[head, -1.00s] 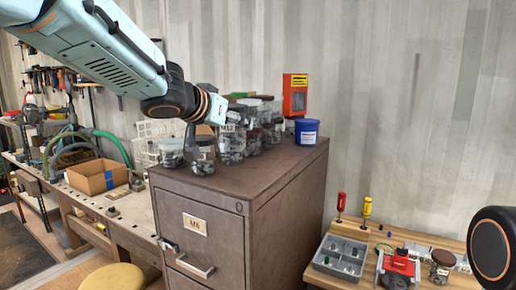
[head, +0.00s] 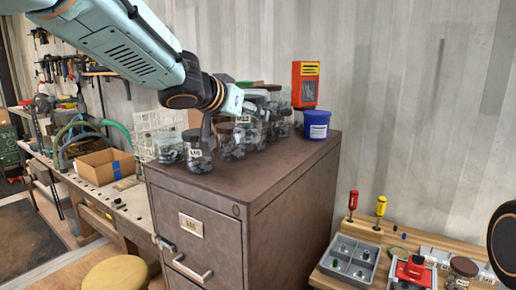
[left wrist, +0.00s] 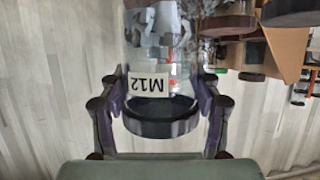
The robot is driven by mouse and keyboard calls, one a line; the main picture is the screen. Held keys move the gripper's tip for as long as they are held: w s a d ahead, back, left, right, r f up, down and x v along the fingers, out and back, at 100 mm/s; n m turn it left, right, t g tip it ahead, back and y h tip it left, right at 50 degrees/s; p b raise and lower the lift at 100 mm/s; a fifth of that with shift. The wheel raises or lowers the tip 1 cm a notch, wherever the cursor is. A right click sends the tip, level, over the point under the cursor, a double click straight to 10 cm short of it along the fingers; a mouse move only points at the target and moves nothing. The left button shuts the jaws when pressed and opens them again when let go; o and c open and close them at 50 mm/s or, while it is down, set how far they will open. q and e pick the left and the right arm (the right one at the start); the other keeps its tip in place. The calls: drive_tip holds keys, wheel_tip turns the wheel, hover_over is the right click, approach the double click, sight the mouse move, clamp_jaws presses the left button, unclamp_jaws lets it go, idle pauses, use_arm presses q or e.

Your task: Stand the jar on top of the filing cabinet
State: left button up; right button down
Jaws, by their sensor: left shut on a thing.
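A clear glass jar (left wrist: 155,103) with a dark lid and an M12 label is between the fingers of my left gripper in the left wrist view, upside down in that picture. The fingers are shut on it near the lid. In the head view my left gripper (head: 212,124) is over the brown filing cabinet (head: 205,203), among the jars near its left and back part. There the held jar is partly hidden, and I cannot tell whether its base touches the cabinet top. My right gripper is out of view.
Several other jars, including a front one (head: 198,158), crowd the cabinet top. A blue tub (head: 316,126) and a red-orange box (head: 305,88) stand behind right. The cabinet's front right top is clear. A bench with a grey tray (head: 350,262) is at lower right.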

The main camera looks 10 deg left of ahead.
sight(237, 134)
use_arm(q)
drive_tip(key=shift+s+f, duration=0.15)
drive_tip(key=shift+f, duration=0.3)
drive_tip(key=f+b, duration=0.2)
drive_tip(key=s+f, duration=0.1)
drive_tip(key=f, duration=0.1)
drive_tip(key=shift+a+b, duration=0.35)
drive_tip(key=shift+b, duration=0.05)
drive_tip(key=shift+w+d+f, duration=0.15)
drive_tip(key=shift+w+f, duration=0.3)
drive_tip(key=shift+f, duration=0.05)
wheel_tip(237, 134, down, 3)
drive_tip(key=shift+s+d+r+b, duration=0.1)
drive_tip(key=shift+s+r+b, duration=0.05)
drive_tip(key=shift+b, duration=1.05)
drive_tip(key=shift+s+f, duration=0.2)
drive_tip(key=shift+s, duration=0.05)
drive_tip(key=shift+w+f, duration=0.15)
drive_tip(key=shift+w, duration=0.25)
drive_tip(key=o, duration=1.4)
drive_tip(key=shift+f, duration=0.15)
drive_tip(key=shift+o, duration=1.4)
drive_tip(key=shift+s, duration=0.2)
drive_tip(key=shift+o, duration=0.6)
drive_tip(key=shift+s+r, duration=0.2)
drive_tip(key=shift+r, duration=0.05)
drive_tip(key=shift+w+f, duration=0.1)
drive_tip(key=shift+w, duration=0.3)
